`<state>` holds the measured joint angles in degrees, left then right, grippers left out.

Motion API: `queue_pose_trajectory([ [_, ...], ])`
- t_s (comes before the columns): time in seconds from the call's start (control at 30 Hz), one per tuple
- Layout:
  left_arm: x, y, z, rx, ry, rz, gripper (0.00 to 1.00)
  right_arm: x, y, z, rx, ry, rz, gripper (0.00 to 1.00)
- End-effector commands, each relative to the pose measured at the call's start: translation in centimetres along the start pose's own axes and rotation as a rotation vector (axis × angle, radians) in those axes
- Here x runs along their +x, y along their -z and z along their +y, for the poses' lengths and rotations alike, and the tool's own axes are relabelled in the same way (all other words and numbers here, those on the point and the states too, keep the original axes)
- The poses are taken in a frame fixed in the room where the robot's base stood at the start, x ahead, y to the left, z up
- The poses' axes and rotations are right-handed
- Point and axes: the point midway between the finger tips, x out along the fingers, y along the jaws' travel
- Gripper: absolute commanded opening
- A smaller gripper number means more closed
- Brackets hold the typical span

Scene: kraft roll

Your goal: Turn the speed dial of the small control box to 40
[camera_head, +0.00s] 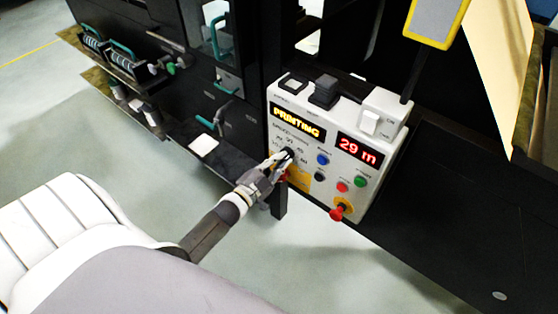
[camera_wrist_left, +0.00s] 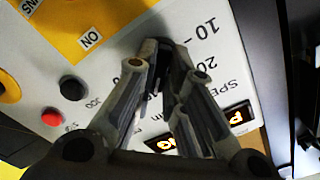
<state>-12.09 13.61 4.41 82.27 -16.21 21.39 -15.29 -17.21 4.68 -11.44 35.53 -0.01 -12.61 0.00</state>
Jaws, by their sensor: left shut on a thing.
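The small control box (camera_head: 329,192) is pale, with a yellow "PRINTING" display (camera_head: 298,121) and a red "29 m" display (camera_head: 358,150). My left gripper (camera_head: 281,160) reaches its front face at the left, below the "PRINTING" display. It is shut on the dark speed dial (camera_wrist_left: 152,48). In the left wrist view the two fingers (camera_wrist_left: 167,72) stand either side of the dial. The scale marks 10 and 20 show to its right. The fingers cover much of the dial, and I cannot tell where its pointer stands. My right gripper is not in view.
Blue and black buttons, red (camera_head: 342,187) and green (camera_head: 361,181) buttons and a red knob (camera_head: 337,213) lie right of the gripper. Rocker switches (camera_head: 323,91) stand on the box's top. Black machine panels flank the box. The floor (camera_head: 300,270) in front is clear.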

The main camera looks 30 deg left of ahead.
Motion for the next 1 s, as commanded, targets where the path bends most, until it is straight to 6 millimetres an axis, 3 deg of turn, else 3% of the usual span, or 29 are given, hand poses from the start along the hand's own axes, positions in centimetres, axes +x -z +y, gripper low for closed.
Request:
queue_pose_trajectory([
  [0.4, -0.07, -0.08, 0.13, 0.005, -0.002, -0.002, 0.00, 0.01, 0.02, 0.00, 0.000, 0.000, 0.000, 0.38],
  [0.43, -0.07, -0.08, 0.13, 0.005, -0.002, -0.002, 0.14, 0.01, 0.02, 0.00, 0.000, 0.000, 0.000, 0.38],
  [0.6, -0.05, -0.06, 0.09, 0.005, -0.002, -0.001, 0.33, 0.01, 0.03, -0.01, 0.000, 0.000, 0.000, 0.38],
  [1.0, -0.70, -0.09, 0.09, 0.005, -0.002, -0.002, 0.33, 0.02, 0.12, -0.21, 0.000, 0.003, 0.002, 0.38],
])
